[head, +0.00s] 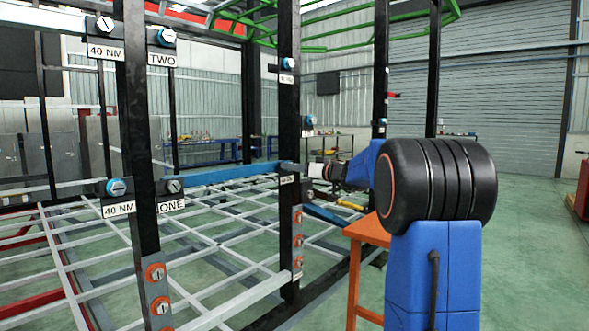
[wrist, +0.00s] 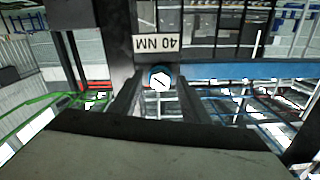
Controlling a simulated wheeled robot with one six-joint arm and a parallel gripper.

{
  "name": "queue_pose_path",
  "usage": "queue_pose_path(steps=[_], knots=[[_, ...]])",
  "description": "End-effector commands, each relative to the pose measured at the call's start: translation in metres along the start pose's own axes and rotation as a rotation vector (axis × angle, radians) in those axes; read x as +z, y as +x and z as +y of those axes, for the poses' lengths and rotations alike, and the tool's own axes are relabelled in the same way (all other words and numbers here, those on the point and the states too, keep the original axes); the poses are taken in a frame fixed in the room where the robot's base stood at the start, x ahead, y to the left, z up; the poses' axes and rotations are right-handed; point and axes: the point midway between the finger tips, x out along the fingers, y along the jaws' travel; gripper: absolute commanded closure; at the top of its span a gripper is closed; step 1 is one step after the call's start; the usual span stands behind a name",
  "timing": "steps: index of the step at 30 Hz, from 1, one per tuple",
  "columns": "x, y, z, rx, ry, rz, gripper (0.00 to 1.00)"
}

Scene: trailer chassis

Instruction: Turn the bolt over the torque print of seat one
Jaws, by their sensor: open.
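My gripper (head: 313,170) is at the middle post, close to a small print (head: 286,180) there, too small to read in the head view. In the wrist view, which is upside down, my open gripper (wrist: 157,98) has a white hex bolt head with a blue collar (wrist: 160,79) between its fingers, and a 40 NM print (wrist: 158,42) beside it. Contact cannot be told.
Higher on the left post are a bolt over another 40 NM print (head: 106,53) and one over a TWO print (head: 162,60). A blue beam (head: 225,174) runs between the posts. An orange stand (head: 367,230) is below my arm. Open floor lies at right.

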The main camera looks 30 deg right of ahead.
Motion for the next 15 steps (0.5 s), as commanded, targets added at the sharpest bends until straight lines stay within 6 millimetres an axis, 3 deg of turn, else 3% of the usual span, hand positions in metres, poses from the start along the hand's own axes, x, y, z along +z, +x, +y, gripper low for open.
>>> queue_pose_path(steps=[6, 11, 15], knots=[[-0.0001, 0.0001, 0.0, 0.0, 0.0, 0.0, 0.58], [-0.0001, 0.0, 0.0, 0.0, 0.0, 0.0, 0.96], [-0.0001, 0.0, 0.0, 0.0, 0.0, 0.0, 0.99]])
